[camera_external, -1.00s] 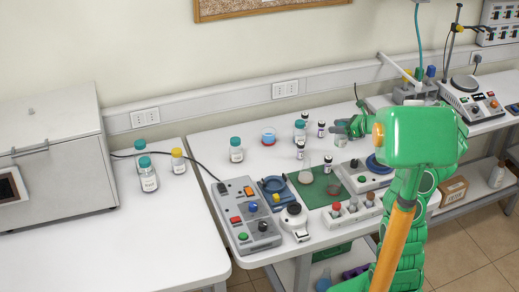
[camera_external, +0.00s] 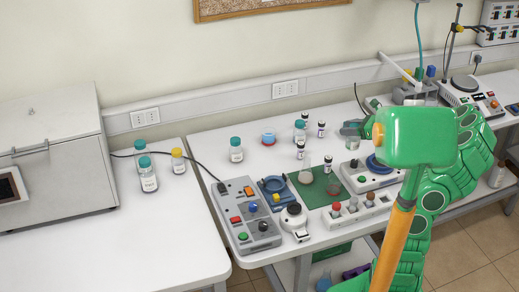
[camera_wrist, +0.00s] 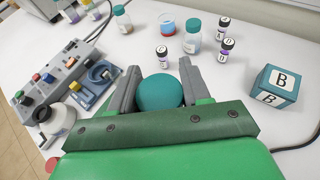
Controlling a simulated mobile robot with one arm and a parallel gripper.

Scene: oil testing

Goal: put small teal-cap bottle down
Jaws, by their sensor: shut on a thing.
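My gripper (camera_wrist: 160,85) is shut on the small teal-cap bottle. Its round teal cap (camera_wrist: 160,92) shows between the two grey fingers in the wrist view, and the cap hides the rest of the bottle there. In the external view my gripper (camera_external: 352,128) is over the right part of the middle bench, partly behind my arm. The clear body of the held bottle (camera_external: 353,144) seems to show under the fingers. I cannot tell whether its base touches the bench top.
Several small dark-cap vials (camera_external: 300,150) and a teal-cap bottle (camera_external: 299,132) stand left of my gripper. A teal block marked B (camera_wrist: 275,88) sits at right in the wrist view.

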